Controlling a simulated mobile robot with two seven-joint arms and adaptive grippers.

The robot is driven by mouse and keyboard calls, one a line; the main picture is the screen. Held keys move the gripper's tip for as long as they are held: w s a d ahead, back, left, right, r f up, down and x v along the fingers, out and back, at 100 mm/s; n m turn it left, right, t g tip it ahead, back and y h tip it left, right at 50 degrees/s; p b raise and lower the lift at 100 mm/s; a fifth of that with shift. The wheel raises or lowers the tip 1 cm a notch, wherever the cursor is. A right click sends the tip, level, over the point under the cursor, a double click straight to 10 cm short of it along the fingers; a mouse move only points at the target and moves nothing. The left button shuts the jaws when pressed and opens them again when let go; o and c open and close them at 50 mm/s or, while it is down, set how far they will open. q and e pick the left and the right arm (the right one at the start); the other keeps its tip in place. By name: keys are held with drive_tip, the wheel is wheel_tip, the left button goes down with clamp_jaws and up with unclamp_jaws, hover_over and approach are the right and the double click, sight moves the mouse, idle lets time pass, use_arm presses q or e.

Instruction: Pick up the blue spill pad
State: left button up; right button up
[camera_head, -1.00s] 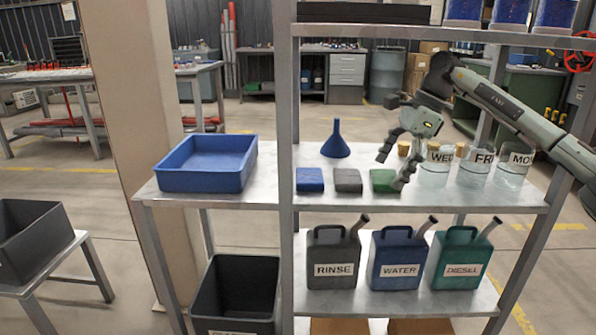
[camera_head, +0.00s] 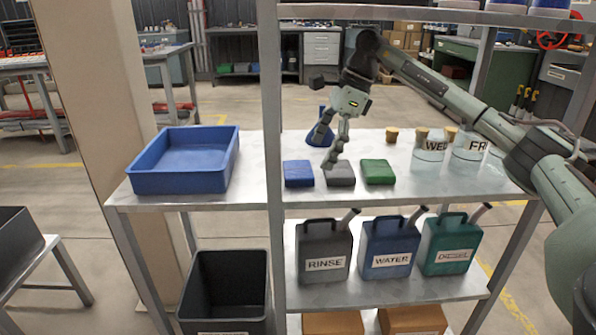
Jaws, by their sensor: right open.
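The blue spill pad (camera_head: 298,174) lies flat on the metal shelf, at the left end of a row with a grey pad (camera_head: 339,175) and a green pad (camera_head: 377,172). My right gripper (camera_head: 322,152) reaches in from the right and hangs above and behind the row, with its fingers apart and nothing between them. It is above the gap between the blue and grey pads, partly in front of the blue funnel (camera_head: 318,138). My left gripper is out of view.
A blue tray (camera_head: 185,188) sits left of the shelf post (camera_head: 270,110). Labelled jars (camera_head: 428,154) with corks stand to the right. Below are rinse, water and diesel cans (camera_head: 388,250) and a black bin (camera_head: 224,290). The shelf front before the pads is clear.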

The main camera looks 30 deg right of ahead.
sight(298, 169)
drive_tip(key=shift+w+a, duration=0.15)
drive_tip(key=shift+a, duration=0.1)
drive_tip(key=a, duration=0.1)
drive_tip(key=w+a, duration=0.1)
drive_tip(key=a, duration=0.1)
drive_tip(key=shift+w+f+p, duration=0.2)
drive_tip(key=shift+w+p, duration=0.1)
drive_tip(key=shift+x, duration=1.2)
drive_tip(key=shift+d+f, duration=0.1)
drive_tip(key=shift+f, duration=0.05)
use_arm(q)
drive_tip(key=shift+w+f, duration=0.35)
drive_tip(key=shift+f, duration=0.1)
use_arm(e)
drive_tip(key=shift+c, duration=0.2)
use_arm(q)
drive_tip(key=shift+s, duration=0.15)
use_arm(e)
drive_tip(key=c, duration=1)
